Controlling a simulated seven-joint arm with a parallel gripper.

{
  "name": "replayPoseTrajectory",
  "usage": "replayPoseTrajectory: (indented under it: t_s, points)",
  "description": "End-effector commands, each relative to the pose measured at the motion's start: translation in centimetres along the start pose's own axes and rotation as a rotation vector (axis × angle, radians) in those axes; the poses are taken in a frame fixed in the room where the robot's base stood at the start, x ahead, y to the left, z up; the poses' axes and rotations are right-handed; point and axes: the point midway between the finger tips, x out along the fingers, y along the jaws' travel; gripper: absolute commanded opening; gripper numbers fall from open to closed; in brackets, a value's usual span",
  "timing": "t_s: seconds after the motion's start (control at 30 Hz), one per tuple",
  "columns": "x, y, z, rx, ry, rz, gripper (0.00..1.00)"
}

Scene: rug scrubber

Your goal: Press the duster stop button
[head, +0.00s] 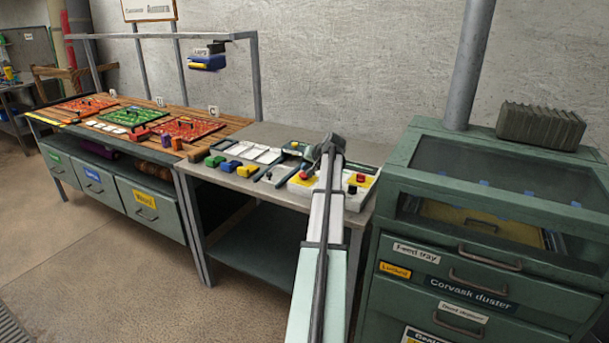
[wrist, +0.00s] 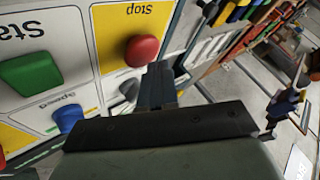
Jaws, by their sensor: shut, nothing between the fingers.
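The control panel (head: 331,195) lies on the grey bench in the head view. Its red stop button (wrist: 142,49) sits on a yellow field marked "Stop" in the wrist view. In the head view that button (head: 306,173) is at the panel's left end, close to my gripper (head: 311,156). In the wrist view my gripper (wrist: 159,80) is shut and empty, with its tips just beside the red button's lower right edge. I cannot tell whether they touch it. The green start button (wrist: 30,72) and blue speed control (wrist: 68,118) are farther left.
Another red button (head: 360,178) is at the panel's right end. Several coloured blocks (head: 230,166) and white trays (head: 262,154) lie left of the panel. The green Corvask duster cabinet (head: 480,240) stands close on the right. My arm hides part of the panel.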

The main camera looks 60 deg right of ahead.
Motion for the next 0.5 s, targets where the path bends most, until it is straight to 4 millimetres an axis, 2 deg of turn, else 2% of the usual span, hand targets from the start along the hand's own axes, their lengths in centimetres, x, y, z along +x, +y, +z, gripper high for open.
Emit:
replayPoseTrajectory:
  t_s: [0.5]
  points:
    - [-0.5, -0.36, -0.37, 0.0, 0.0, 0.0, 0.0]
